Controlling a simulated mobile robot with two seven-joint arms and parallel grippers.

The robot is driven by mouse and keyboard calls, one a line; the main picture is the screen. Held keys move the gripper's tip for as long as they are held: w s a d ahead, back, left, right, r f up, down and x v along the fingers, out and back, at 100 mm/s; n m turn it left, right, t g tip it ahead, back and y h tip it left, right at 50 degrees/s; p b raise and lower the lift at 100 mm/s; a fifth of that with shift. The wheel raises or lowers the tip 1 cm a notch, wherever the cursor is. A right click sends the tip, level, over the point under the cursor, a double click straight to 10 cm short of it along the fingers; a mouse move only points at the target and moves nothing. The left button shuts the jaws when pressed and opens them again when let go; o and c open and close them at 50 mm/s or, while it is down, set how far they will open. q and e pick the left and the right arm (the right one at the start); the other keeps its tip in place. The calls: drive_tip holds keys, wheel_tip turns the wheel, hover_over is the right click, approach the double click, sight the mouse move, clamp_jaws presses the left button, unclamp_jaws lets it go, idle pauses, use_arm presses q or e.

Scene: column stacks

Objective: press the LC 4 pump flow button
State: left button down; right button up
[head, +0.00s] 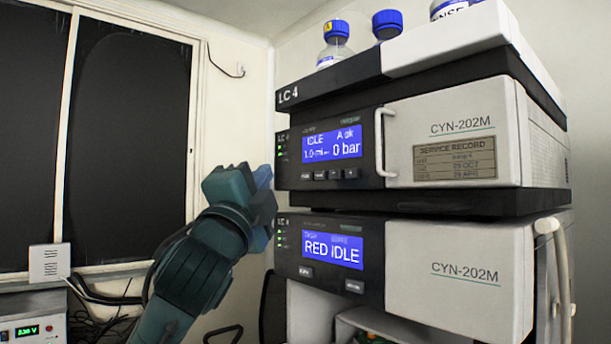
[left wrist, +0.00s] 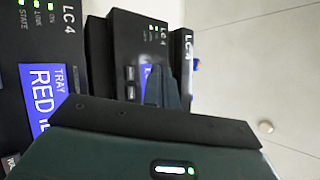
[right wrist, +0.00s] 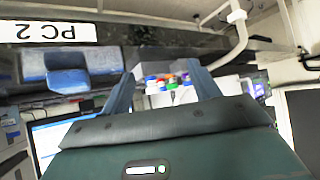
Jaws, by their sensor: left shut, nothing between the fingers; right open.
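The LC 4 stack fills the right of the head view. Its upper module, the pump (head: 395,130), has a blue display (head: 332,143) reading IDLE and 0 bar. A row of small buttons (head: 327,174) sits under that display; their labels are too small to read surely. My left gripper (head: 264,178) is shut and empty, just left of the pump's front face, apart from the buttons in the picture. In the left wrist view its fingertips (left wrist: 156,85) overlap the pump display, with two buttons (left wrist: 130,82) beside them. My right gripper (right wrist: 160,90) is open and empty, outside the head view.
The lower module (head: 440,275) shows RED IDLE and has its own buttons (head: 306,271). A handle (head: 380,142) projects from the pump's front. Blue-capped bottles (head: 335,42) stand on top. The right wrist view shows a PC 2 label (right wrist: 48,32) and several coloured caps (right wrist: 168,82).

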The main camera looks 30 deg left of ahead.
sight(304, 167)
use_arm(q)
drive_tip(key=shift+w+d, duration=0.35)
drive_tip(key=shift+w, duration=0.45)
drive_tip(key=shift+w+d, duration=0.3)
drive_tip(key=shift+w, duration=0.45)
drive_tip(key=shift+w+d, duration=0.35)
drive_tip(key=shift+w, duration=0.45)
use_arm(e)
drive_tip(key=shift+w, duration=0.1)
use_arm(q)
drive_tip(key=shift+w+d, duration=0.15)
drive_tip(key=shift+w, duration=0.25)
drive_tip(key=shift+w+d, duration=0.15)
drive_tip(key=shift+w, duration=0.2)
idle(0.7)
drive_tip(key=shift+s, duration=0.1)
drive_tip(key=shift+s+a, duration=0.35)
drive_tip(key=shift+s, duration=0.3)
drive_tip(key=shift+s, duration=0.1)
drive_tip(key=shift+s+a, duration=0.3)
drive_tip(key=shift+s, duration=0.45)
drive_tip(key=shift+s+a, duration=0.35)
drive_tip(key=shift+s, duration=0.35)
drive_tip(key=shift+s+a, duration=0.3)
drive_tip(key=shift+s, duration=0.45)
use_arm(e)
drive_tip(key=shift+f, duration=0.15)
